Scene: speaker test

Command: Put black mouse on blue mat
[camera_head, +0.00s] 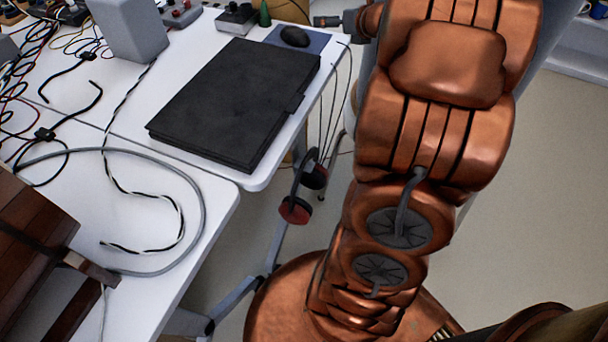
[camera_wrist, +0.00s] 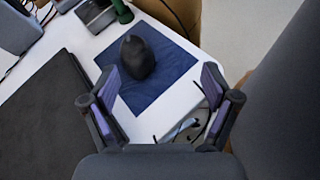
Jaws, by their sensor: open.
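The black mouse (camera_head: 295,36) rests on the blue mat (camera_head: 325,43) at the far right corner of the white table in the head view. In the wrist view the mouse (camera_wrist: 137,57) sits on the upper middle of the mat (camera_wrist: 178,66), with blue showing around it. My gripper (camera_wrist: 164,78) is open and empty in the wrist view. Its two fingers are spread wide, and the mouse is ahead of them, left of centre. In the head view the gripper end (camera_head: 328,21) shows only in part beside the mat, mostly hidden by my arm.
A black laptop-like case (camera_head: 236,100) lies left of the mat. A green bottle (camera_head: 265,14) and a dark control box (camera_head: 237,18) stand behind it. A grey speaker (camera_head: 130,30) and loose cables fill the left side. Headphones (camera_head: 300,190) hang below the table edge.

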